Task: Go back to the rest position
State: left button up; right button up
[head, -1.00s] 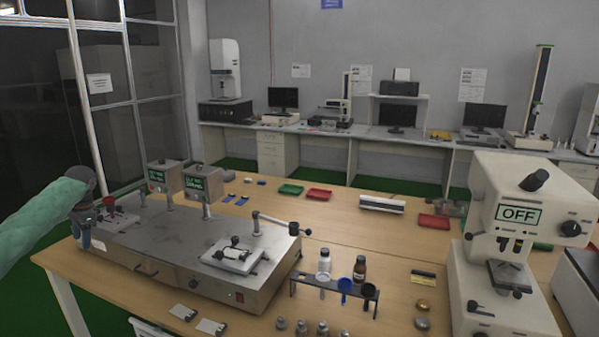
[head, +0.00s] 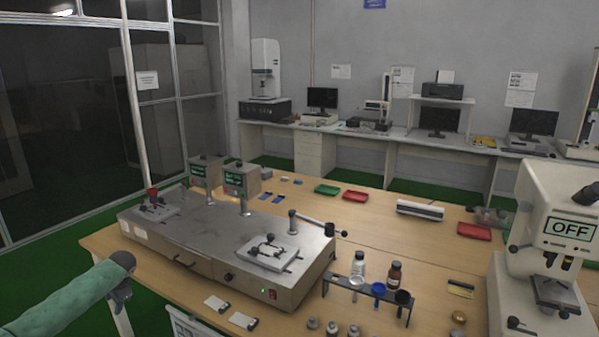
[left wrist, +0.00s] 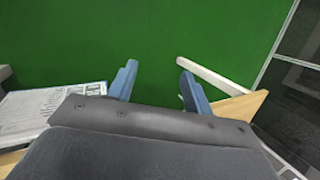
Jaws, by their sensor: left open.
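My left arm comes in from the left in the head view, its sleeve pale green. My left gripper (head: 123,292) is at the sleeve's end, off the near left corner of the wooden table and apart from the metal test machine (head: 220,243). In the left wrist view its two blue fingers (left wrist: 158,85) are spread with nothing between them, over the green floor (left wrist: 150,40). My right gripper is in neither view.
The wooden table (head: 385,232) carries the test machine, a bottle rack (head: 366,300) and a white device reading OFF (head: 545,215). A white table leg (left wrist: 215,78) and the table's corner (left wrist: 238,105) are close to the left gripper. Floor beyond is clear.

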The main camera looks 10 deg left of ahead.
pick_arm(q)
jog(key=s+a+f+t+y, duration=0.1)
jog(key=s+a+f+y, duration=0.15)
jog(key=s+f, duration=1.4)
jog(key=s+a+f+m+t, duration=0.1)
jog(key=s+f, duration=0.4)
jog(key=s, duration=0.6)
jog(key=s+a+f+m+t, duration=0.1)
jog(key=s+f, duration=0.5)
jog(key=s, duration=0.4)
jog(key=s+d+f+n+h, duration=0.1)
jog(key=s+d+f, duration=0.3)
jog(key=d, duration=0.6)
jog(key=s+d+f+n+g+h, duration=0.1)
jog(key=d+f+h, duration=0.1)
jog(key=d+f, duration=0.65)
jog(key=s+d+f+h, duration=0.1)
jog(key=s+d+f, duration=0.25)
jog(key=d, duration=0.75)
jog(key=d+f+n+h, duration=0.1)
jog(key=d+f+h, duration=0.1)
jog(key=d, duration=1.3)
jog(key=s+d+f+n+h, duration=0.1)
jog(key=d+h, duration=0.1)
jog(key=d, duration=1.4)
jog(key=shift+s+d+f+n, duration=0.2)
jog(key=shift+s+f+n, duration=0.1)
jog(key=shift+f+n, duration=0.1)
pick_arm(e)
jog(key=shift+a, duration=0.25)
